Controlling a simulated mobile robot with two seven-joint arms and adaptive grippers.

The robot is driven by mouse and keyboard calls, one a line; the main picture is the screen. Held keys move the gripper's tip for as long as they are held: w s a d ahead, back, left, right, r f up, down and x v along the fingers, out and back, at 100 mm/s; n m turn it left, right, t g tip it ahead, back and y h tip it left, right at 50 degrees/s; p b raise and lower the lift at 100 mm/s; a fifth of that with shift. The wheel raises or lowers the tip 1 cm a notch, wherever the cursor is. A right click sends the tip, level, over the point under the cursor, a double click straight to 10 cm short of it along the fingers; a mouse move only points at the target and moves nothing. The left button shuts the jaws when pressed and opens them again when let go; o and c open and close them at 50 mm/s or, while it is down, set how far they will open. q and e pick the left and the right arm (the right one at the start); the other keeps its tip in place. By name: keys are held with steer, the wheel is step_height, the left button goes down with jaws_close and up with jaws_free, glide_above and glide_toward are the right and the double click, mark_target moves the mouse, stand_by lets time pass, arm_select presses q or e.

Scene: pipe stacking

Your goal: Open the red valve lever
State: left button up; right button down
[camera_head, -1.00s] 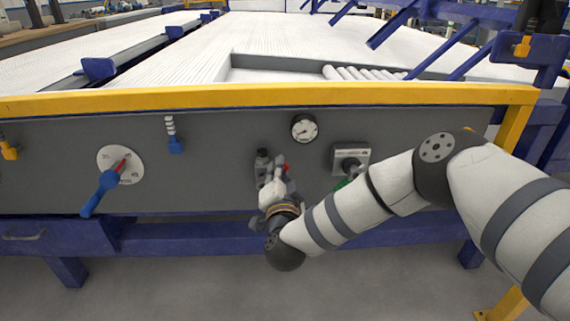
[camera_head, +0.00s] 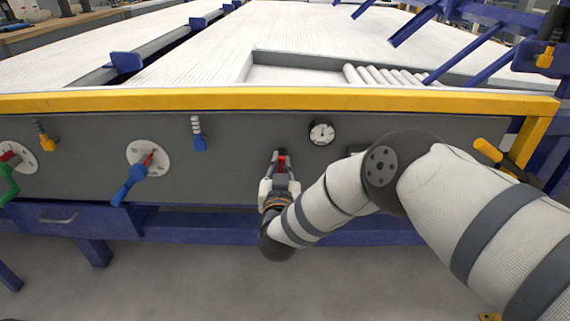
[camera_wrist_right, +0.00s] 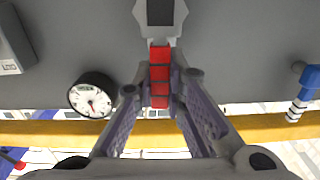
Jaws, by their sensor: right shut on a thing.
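The red valve lever (camera_head: 282,161) is on the grey front panel, left of the round gauge. In the right wrist view the segmented red lever (camera_wrist_right: 160,76) lies in line with its grey fitting (camera_wrist_right: 160,14). My right gripper (camera_head: 280,168) is at the lever, with its arm coming in from the right. In the wrist view its two fingers (camera_wrist_right: 160,88) are on either side of the lever and shut on it. The gripper hides part of the valve in the head view. My left gripper is not in view.
A white-faced gauge (camera_head: 321,132) is right of the lever. A blue-handled rotary switch (camera_head: 131,180), a hanging blue fitting (camera_head: 199,140) and a green handle (camera_head: 9,186) are to the left. A yellow rail (camera_head: 230,100) runs above the panel. My arm covers the panel's right part.

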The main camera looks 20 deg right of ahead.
steer(key=shift+a+f+n, duration=0.15)
steer(key=shift+a+n, duration=0.05)
steer(key=shift+n, duration=0.2)
steer(key=c, duration=1.6)
jaws_free()
steer(key=v, duration=1.2)
